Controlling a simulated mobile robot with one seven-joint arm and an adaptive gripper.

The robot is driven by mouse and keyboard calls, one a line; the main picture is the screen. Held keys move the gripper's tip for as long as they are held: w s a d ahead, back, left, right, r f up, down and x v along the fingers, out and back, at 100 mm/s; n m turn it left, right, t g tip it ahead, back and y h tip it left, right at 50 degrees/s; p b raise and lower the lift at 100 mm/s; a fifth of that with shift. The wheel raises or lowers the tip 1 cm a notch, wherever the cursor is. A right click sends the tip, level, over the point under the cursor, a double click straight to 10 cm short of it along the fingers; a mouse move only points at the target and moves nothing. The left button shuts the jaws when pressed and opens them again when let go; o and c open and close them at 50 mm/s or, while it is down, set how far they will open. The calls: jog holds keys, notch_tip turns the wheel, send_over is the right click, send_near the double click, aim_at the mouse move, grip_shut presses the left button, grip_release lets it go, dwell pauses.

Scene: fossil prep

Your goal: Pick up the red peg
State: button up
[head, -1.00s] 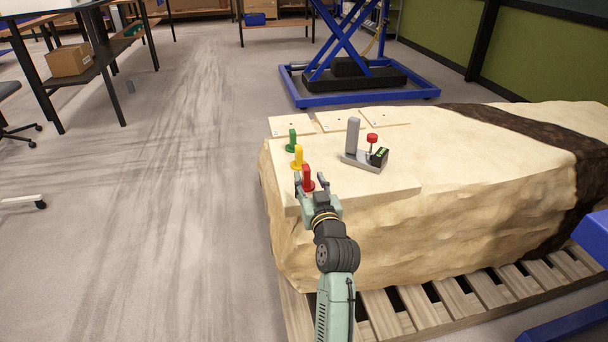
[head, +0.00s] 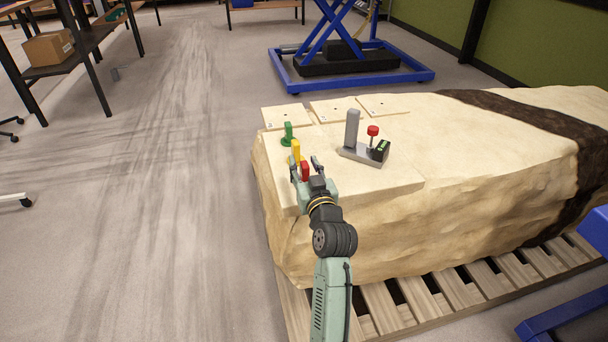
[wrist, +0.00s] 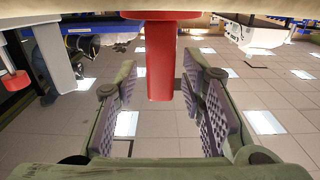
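The red peg (head: 305,171) stands on the near left part of the pale stone block's top, nearest to me in a row of pegs. My gripper (head: 305,166) is around it, one finger on each side. In the wrist view, the red peg (wrist: 161,62) shows upside down between the two padded fingers of my gripper (wrist: 165,95). A gap shows on both sides, so the fingers are open and apart from the peg. In the head view, the peg's lower part is hidden by my gripper.
A yellow peg (head: 296,151) stands just behind the red one, and a green peg (head: 288,134) farther back. A grey fixture (head: 361,153) with an upright post and a red knob stands to the right. Flat pale plates (head: 335,110) lie at the back.

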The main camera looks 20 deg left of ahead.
grip_shut()
jog(key=shift+r, duration=0.15)
dwell(0.4)
